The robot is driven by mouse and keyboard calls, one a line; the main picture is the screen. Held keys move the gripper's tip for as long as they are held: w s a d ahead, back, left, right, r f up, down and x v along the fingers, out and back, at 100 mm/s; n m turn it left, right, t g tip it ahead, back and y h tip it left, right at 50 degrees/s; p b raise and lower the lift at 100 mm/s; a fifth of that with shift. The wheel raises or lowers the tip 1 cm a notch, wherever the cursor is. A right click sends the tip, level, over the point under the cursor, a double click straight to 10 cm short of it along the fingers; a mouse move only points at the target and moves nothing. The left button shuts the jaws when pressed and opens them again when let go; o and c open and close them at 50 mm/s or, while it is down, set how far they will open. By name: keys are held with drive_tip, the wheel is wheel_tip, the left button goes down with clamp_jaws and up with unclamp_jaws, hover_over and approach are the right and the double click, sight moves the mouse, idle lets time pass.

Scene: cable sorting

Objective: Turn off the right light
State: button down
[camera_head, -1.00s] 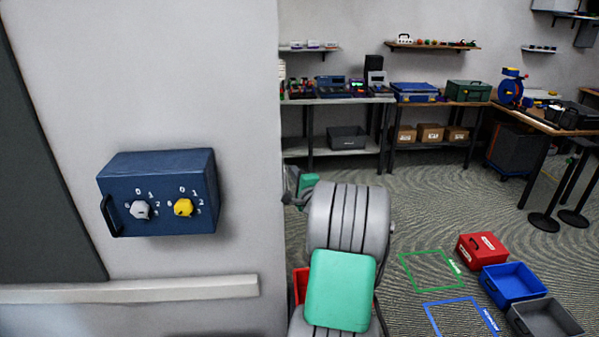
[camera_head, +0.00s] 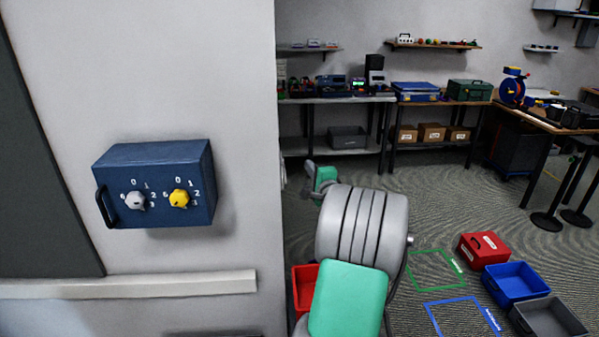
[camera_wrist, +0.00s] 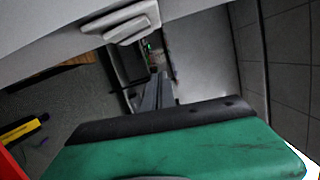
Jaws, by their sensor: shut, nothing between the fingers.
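A dark blue control box (camera_head: 155,158) is fixed to the pale wall at left in the head view. Its front carries a white knob (camera_head: 135,201) on the left and a yellow knob (camera_head: 180,198) on the right, each ringed by white numbers. Which number each knob points at is too small to tell. My gripper (camera_wrist: 158,92) shows in the wrist view, its grey fingers shut and empty. My arm stands to the right of the box, beyond the wall's edge, apart from both knobs. The box's knobs do not clearly show in the wrist view. No light can be made out.
A black handle (camera_head: 105,207) sticks out at the box's left side. A white rail (camera_head: 130,286) runs along the wall below it. A red box (camera_head: 483,250), a blue bin (camera_head: 514,284) and a grey bin (camera_head: 548,319) stand on the floor at right. Workbenches line the back.

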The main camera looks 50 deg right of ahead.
drive_tip(key=a+b+v, duration=0.1)
drive_tip(key=v, duration=0.6)
drive_tip(key=shift+r+b, duration=0.2)
drive_tip(key=shift+b, duration=0.2)
drive_tip(key=shift+w, duration=0.15)
